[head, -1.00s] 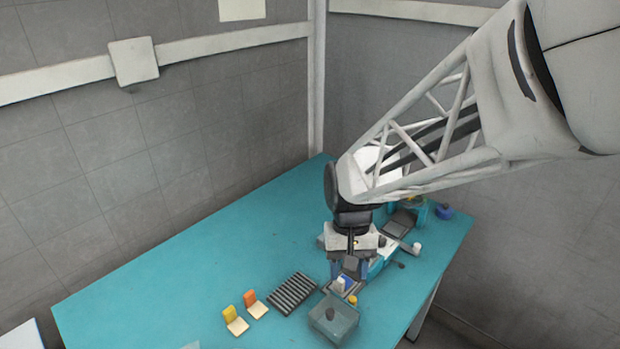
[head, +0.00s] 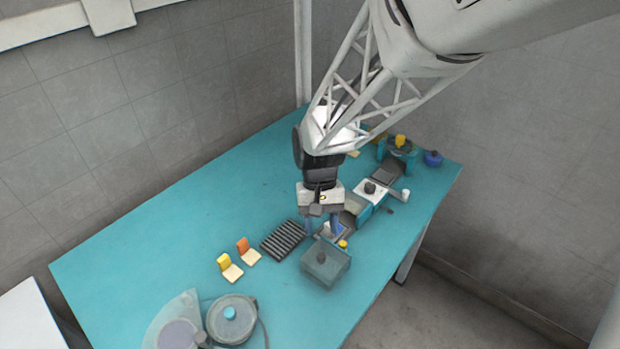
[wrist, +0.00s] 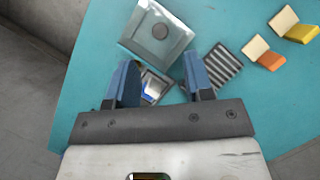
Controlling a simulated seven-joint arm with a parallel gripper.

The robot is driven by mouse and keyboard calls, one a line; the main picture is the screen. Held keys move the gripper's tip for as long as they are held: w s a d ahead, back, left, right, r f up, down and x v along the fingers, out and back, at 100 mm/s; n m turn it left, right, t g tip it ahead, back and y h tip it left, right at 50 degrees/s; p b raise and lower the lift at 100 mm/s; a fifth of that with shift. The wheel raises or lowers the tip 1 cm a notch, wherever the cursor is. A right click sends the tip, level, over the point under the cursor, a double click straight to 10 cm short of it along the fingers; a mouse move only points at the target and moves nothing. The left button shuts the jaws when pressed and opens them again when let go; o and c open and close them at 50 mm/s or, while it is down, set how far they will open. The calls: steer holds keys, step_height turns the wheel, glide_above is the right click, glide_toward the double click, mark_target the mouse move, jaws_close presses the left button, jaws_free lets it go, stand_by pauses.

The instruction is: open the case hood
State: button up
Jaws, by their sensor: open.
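A small tray (wrist: 153,86) with a white and blue item lies below my fingers. A black ribbed rack (head: 283,240) and two small chair-like pieces (head: 230,268) stand left. A round grey device (head: 231,318) is at the front. The table's (head: 150,240) left part is clear.

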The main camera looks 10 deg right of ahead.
mark_target(322, 255)
steer(key=shift+x, duration=3.75)
jaws_close()
